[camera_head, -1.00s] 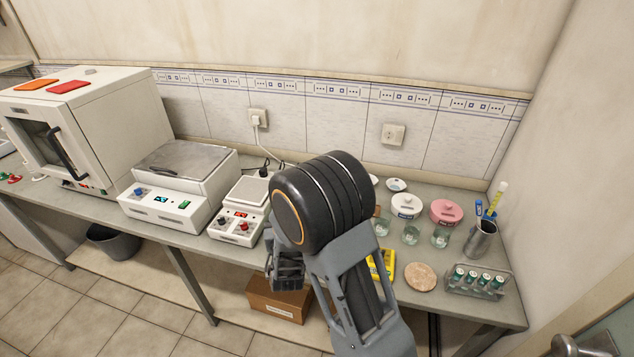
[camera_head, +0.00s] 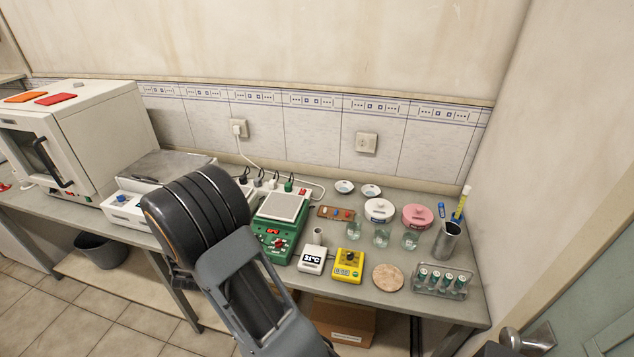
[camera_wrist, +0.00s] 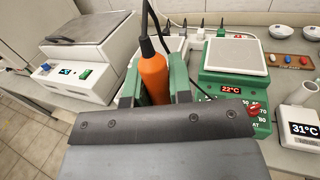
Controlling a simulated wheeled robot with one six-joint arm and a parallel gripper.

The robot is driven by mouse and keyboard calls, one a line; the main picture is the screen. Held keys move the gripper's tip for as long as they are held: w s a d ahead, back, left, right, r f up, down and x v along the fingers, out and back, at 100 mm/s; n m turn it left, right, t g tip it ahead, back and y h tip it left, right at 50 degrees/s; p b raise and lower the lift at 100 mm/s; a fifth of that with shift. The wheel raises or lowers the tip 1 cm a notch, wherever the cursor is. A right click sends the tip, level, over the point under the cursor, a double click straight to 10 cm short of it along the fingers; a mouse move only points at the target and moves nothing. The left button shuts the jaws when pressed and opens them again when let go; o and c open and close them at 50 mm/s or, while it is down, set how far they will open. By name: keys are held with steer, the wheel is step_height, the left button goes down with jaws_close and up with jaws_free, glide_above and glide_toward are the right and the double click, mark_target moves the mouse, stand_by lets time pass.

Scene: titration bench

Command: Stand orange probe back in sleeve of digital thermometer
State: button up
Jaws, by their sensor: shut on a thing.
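The orange probe (camera_wrist: 154,76) is in my gripper (camera_wrist: 155,90), upright in the wrist view with its black top and cable pointing up. The green-padded fingers close on it from both sides; its lower end is hidden behind the gripper body. The thermometer also shows at the right edge of the wrist view (camera_wrist: 289,127), to the right of my gripper. My arm hides the gripper in the head view.
A green hot plate (camera_head: 280,222) stands left of the thermometer, a yellow meter (camera_head: 348,266) to its right. Beyond are a cork mat (camera_head: 388,278), glass beakers (camera_head: 381,236), a vial rack (camera_head: 442,281) and a metal cup (camera_head: 446,240).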

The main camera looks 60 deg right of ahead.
steer(key=s+d+r+m+g+h, duration=0.2)
steer(key=s+d+m+g+h, duration=0.35)
steer(key=d+g, duration=0.7)
steer(key=s+d+f+m+g+y+b, duration=0.1)
steer(key=s+d+m+g+y, duration=0.3)
steer(key=s+d, duration=0.9)
steer(key=shift+s+f+m+g, duration=0.65)
steer(key=shift+f+m+g, duration=0.2)
steer(key=shift+m+g, duration=0.95)
steer(key=shift+a+f+b, duration=0.1)
steer(key=shift+f+b, duration=0.35)
steer(key=shift+b, duration=0.15)
steer(key=shift+f+b, duration=0.95)
steer(key=shift+f, duration=0.4)
steer(key=shift+f+b, duration=1.1)
steer(key=shift+f, duration=0.35)
